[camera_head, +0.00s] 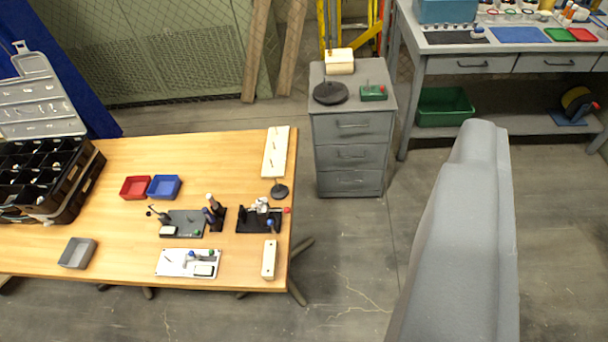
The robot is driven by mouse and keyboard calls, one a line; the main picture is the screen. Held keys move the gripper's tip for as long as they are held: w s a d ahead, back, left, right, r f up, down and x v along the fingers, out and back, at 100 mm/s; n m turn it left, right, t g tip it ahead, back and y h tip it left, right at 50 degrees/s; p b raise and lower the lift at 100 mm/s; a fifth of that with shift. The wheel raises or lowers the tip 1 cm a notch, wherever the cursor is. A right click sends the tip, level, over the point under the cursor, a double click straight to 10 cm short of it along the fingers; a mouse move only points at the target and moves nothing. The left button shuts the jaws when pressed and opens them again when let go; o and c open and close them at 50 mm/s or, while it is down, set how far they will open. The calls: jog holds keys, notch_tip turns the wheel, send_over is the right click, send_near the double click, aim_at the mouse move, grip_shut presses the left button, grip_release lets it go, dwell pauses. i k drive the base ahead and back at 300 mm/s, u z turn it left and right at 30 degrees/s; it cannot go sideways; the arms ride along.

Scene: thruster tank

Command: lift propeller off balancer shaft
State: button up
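I cannot single out the propeller or the balancer shaft with certainty; the parts on the wooden table (120,240) are small and far off. Candidates near its right end are a grey plate with upright parts (183,223), a black plate with small fittings (250,226) and a white plate with small parts (172,263). A round dark base with a thin upright rod (280,191) stands by the right edge. My gripper's fingers do not show. A large grey smooth link of my own fills the lower right, apart from the table.
A grey drawer cabinet (348,155) carries a black round stand (330,94), a cream block (340,62) and a green block (373,93). Red (135,187) and blue (164,187) trays sit on the table. A workbench (480,64) stands back right.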

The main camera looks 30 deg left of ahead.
aim_at(261, 206)
jog(key=u, duration=0.05)
jog(key=i, duration=1)
jog(key=u, duration=0.35)
